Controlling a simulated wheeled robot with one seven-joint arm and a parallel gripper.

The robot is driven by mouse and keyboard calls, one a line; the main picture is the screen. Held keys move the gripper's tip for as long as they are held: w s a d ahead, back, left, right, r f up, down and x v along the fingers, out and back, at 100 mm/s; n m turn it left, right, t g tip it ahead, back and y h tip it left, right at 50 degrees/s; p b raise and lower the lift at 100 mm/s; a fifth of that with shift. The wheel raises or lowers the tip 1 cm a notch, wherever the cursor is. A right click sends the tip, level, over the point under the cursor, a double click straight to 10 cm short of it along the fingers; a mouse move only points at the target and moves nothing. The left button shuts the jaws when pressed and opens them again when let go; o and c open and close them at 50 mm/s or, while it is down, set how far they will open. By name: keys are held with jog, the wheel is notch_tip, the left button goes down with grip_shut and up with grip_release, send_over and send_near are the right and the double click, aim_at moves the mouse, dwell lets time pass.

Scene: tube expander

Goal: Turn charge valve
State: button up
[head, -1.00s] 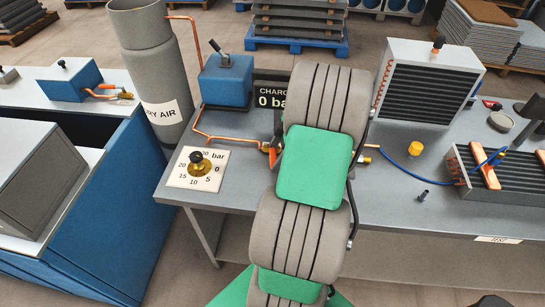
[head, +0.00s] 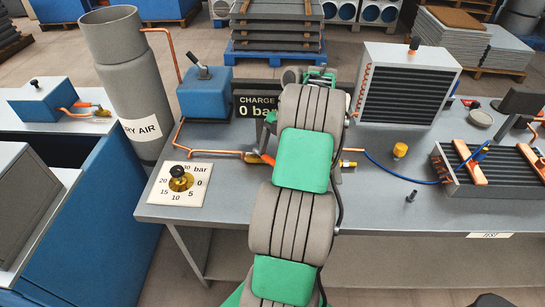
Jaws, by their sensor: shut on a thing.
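The charge valve (head: 250,157) is a brass fitting with an orange lever (head: 264,158), set in the copper line on the grey bench just left of my arm. My gripper (head: 268,130) is mostly hidden behind my grey and green arm. Only a dark piece of it shows, at the orange lever, and it is shut there. The fingertips and their exact hold are hidden. The black display (head: 258,103) behind reads "CHARGE" and 0 bar, partly covered by my arm.
A pressure dial plate (head: 197,192) with a black knob lies at the bench's left front. A blue box (head: 206,95) and a grey dry air cylinder (head: 132,90) stand behind it. A finned coil (head: 405,87), a yellow cap (head: 400,150) and a blue hose (head: 390,172) are on the right.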

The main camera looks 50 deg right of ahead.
jog(key=shift+d, duration=0.1)
dwell(0.4)
jog(key=o, duration=2)
jog(key=p+v, duration=0.7)
jog(key=shift+r, duration=0.4)
jog(key=shift+d, duration=0.1)
jog(key=shift+c, duration=0.2)
